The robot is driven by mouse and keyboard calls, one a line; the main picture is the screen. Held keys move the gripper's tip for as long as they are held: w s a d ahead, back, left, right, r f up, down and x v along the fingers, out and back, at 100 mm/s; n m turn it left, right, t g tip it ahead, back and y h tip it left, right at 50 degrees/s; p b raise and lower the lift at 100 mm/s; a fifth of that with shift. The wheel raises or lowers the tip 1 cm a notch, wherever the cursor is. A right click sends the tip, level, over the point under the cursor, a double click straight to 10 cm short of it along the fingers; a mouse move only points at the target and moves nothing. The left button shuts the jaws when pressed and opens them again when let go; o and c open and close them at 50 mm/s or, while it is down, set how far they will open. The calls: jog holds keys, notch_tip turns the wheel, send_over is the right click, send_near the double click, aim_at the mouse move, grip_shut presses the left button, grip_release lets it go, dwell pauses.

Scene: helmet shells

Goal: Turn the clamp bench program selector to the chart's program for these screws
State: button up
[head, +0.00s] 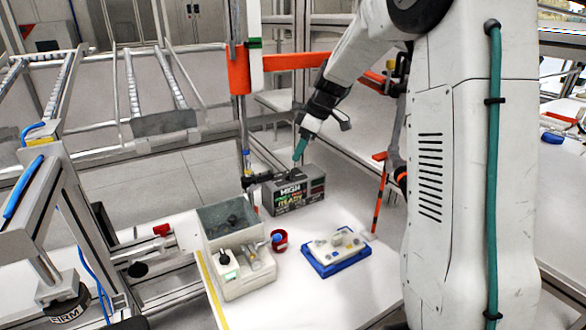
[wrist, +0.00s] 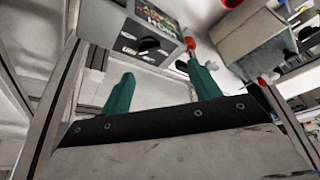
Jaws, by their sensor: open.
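A grey box (head: 293,194) with a dark lettered face stands on the white bench. In the wrist view the box (wrist: 112,22) shows a black knob (wrist: 149,44) and small white labels on its face. My gripper (head: 300,150) is above the box in the head view. In the wrist view my gripper (wrist: 161,82) has its two teal fingers apart, with nothing between them. The knob lies ahead of the fingertips, apart from them. The knob's setting is too small to read. I cannot make out a readable chart, and I cannot identify the screws for certain.
A grey bin (head: 205,224) with dark contents stands left of the box, behind a pale unit (head: 246,279) with a lever. A red cup (head: 281,241) and a blue tray (head: 325,270) with a pale block are nearby. An orange-and-black post (head: 379,195) rises at the right.

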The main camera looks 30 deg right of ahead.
aim_at(291, 172)
jog(key=x, duration=0.3)
jog(key=d+x, duration=0.1)
jog(key=x, duration=0.2)
jog(key=w+x, duration=0.1)
jog(key=x, duration=0.1)
jog(key=shift+w+d+f, duration=0.2)
jog(key=shift+f, duration=0.3)
